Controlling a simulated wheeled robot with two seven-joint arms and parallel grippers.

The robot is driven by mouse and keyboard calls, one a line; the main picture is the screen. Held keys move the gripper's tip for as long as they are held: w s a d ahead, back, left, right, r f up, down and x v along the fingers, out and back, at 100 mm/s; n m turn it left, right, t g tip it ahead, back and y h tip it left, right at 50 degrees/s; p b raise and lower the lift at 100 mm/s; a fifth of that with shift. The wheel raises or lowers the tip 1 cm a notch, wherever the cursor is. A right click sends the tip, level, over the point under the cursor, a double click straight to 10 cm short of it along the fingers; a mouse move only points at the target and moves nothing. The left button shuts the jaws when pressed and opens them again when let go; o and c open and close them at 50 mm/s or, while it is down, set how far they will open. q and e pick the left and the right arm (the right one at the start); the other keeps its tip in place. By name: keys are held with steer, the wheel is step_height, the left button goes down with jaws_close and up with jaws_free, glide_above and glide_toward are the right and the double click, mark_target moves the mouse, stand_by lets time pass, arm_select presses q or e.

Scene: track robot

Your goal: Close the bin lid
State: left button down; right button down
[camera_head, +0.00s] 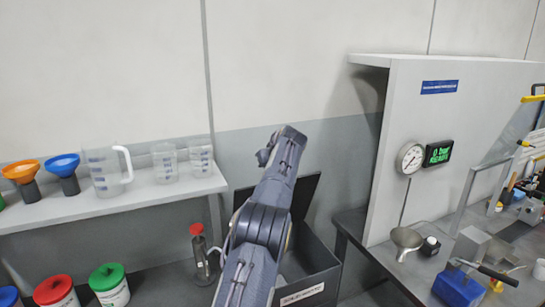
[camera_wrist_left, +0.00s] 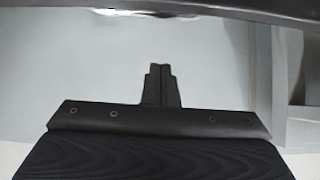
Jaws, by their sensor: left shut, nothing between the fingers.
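The dark grey bin (camera_head: 318,262) stands on the floor between the shelf and the workbench, with a pale label on its front. Its dark lid (camera_head: 306,194) is raised and stands roughly upright at the back. My left arm reaches up in front of the bin and hides much of the lid and opening. My left gripper (camera_head: 264,156) is above the lid's upper edge; whether it touches the lid cannot be told. In the left wrist view the left gripper (camera_wrist_left: 161,85) is shut and empty. A dark edge crosses the top of that view; I cannot tell what it is. My right gripper is not in view.
A shelf (camera_head: 150,198) at left holds clear jugs (camera_head: 106,172) and funnels (camera_head: 62,165). Below it are lidded tubs (camera_head: 110,285) and a red-topped device (camera_head: 202,255). At right, a workbench with a gauge panel (camera_head: 430,110) stands close to the bin.

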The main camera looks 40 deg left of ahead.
arm_select(q)
steer(key=shift+s+d+f, duration=0.1)
steer(key=shift+d+f, duration=0.1)
steer(key=shift+f, duration=0.45)
steer(key=shift+s+d+f, duration=0.15)
steer(key=shift+f, duration=0.5)
steer(key=shift+s+d+f, duration=0.1)
steer(key=shift+d+f, duration=0.1)
steer(key=shift+f, duration=0.45)
steer(key=shift+b, duration=0.3)
